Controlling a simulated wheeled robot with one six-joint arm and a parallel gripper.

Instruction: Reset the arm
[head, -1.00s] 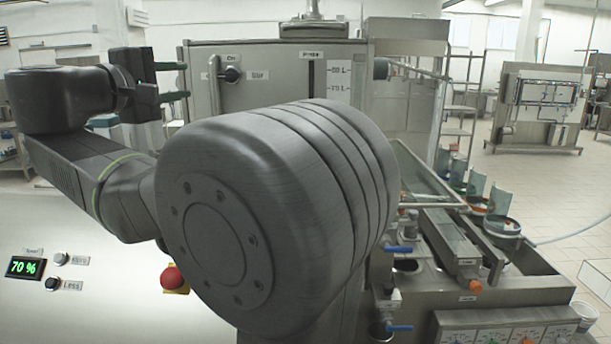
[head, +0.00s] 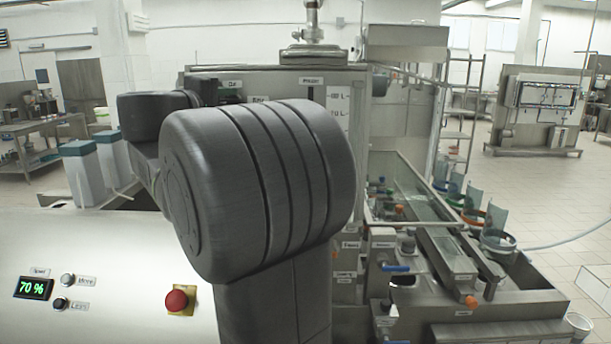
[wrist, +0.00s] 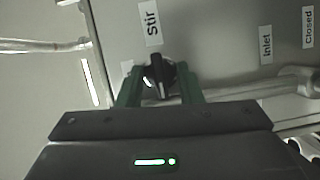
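My arm (head: 255,185) is dark grey and stands in the middle of the head view, bent in front of the machine cabinet. In the wrist view my gripper (wrist: 160,92) has two green fingers set apart. A black knob (wrist: 158,74) on the cabinet face lies in the gap between the fingertips, with room showing on both sides. I cannot tell how near the tips are to the cabinet face. A "Stir" label (wrist: 151,22) is beside the knob. In the head view the arm hides the knob and most of the gripper.
Steel troughs, blue-handled valves (head: 396,268) and cups (head: 497,240) are at right. Blue-lidded bins (head: 82,170) stand at left. Open floor is at far right.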

